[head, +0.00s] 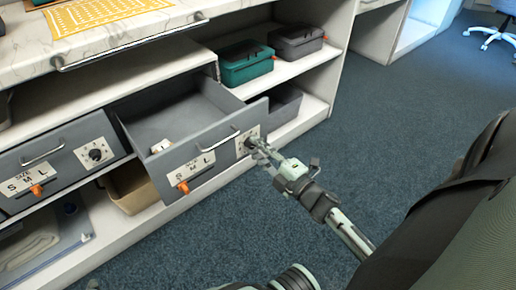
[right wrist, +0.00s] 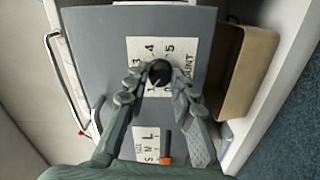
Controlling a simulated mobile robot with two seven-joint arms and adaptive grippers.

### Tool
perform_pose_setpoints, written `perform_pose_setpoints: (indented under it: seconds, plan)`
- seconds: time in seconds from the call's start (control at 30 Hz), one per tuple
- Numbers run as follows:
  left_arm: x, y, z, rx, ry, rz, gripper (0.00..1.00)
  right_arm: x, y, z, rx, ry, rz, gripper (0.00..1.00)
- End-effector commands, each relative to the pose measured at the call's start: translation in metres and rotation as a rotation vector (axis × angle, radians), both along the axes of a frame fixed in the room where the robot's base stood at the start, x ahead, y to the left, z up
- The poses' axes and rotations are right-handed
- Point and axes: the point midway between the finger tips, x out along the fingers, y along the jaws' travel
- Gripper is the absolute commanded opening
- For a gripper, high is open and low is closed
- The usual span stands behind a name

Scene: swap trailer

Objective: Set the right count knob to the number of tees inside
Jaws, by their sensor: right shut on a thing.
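The right drawer (head: 200,158) is pulled open. A small white folded item (head: 161,147) lies inside near its front left; how many tees it makes up I cannot tell. The right count knob (right wrist: 160,72) is black and sits on a white plate (right wrist: 140,48) marked with numbers. My right gripper (head: 256,146) is at the right end of the drawer front, shut on this knob with a finger on each side. My left gripper is not in view.
The left drawer (head: 55,160) is shut, with its own count knob (head: 95,155). Orange size sliders (head: 183,187) sit on both drawer fronts. A teal case (head: 246,64) and a grey case (head: 296,42) stand on the shelf. A tan bin (right wrist: 245,75) is below.

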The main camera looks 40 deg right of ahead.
Motion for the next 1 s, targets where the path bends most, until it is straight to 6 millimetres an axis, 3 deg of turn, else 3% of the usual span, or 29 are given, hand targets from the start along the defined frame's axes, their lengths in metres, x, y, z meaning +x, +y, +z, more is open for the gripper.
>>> perform_pose_setpoints:
  seconds: [0.4,0.93,0.97,1.0]
  plan:
    - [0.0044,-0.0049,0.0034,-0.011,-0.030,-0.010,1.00,0.0002,0.0005,0.0005,-0.182,-0.015,0.001,0.00]
    - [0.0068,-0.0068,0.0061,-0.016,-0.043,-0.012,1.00,0.0002,0.0006,0.0006,-0.205,-0.017,0.001,0.00]
    - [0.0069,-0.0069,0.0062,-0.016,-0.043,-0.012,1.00,0.0002,0.0006,0.0006,-0.204,-0.017,0.001,0.25]
    - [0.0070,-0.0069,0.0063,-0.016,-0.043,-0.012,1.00,0.0002,0.0005,0.0006,-0.204,-0.017,0.001,0.30]
